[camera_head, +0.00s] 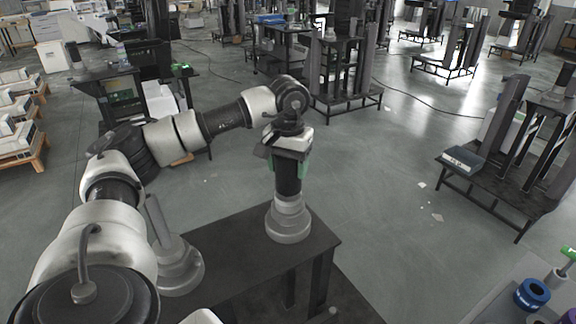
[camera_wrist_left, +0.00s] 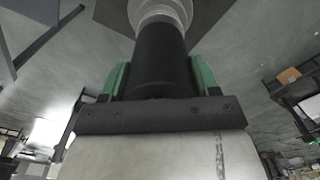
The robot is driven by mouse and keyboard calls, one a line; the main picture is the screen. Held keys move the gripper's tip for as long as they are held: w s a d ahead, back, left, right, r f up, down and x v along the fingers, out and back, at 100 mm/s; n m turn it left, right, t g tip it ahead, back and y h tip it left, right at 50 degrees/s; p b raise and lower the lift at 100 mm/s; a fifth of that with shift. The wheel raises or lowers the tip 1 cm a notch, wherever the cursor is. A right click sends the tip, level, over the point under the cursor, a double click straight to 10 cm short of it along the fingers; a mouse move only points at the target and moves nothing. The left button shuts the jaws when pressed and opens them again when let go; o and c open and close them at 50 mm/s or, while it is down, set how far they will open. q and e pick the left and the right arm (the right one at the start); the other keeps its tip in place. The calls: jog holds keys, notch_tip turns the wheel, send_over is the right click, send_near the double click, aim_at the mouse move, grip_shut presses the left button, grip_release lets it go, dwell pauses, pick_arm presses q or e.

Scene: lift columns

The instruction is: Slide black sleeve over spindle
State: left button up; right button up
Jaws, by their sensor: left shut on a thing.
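The black sleeve (camera_head: 288,184) is upright in my left gripper (camera_head: 288,165), whose green-padded fingers close on its sides. It also shows in the left wrist view (camera_wrist_left: 161,60), between the green pads. Its lower end lines up with a grey stepped base (camera_head: 289,222) near the table's right end, which also shows in the wrist view (camera_wrist_left: 160,11). Any spindle on this base is hidden by the sleeve; I cannot tell how far the sleeve is seated. A second grey stepped base (camera_head: 178,270) with a bare upright spindle (camera_head: 158,222) stands to the left. My right gripper is out of view.
Both bases stand on a dark table (camera_head: 243,247). At the lower right, a grey surface (camera_head: 487,303) holds a blue ring (camera_head: 531,294) and a green-topped grey piece (camera_head: 560,273). A dark rack with a box (camera_head: 462,160) stands at right. Open floor lies between.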

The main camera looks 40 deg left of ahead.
pick_arm(q)
jog(key=shift+s+d+f, duration=0.15)
jog(key=shift+s+f, duration=0.05)
jog(key=shift+f, duration=0.4)
jog(key=o, duration=1.4)
jog(key=shift+d+f, duration=0.1)
jog(key=shift+r, duration=0.55)
jog(key=r, duration=1.1)
jog(key=shift+w+a, duration=0.1)
jog(key=shift+a, duration=0.1)
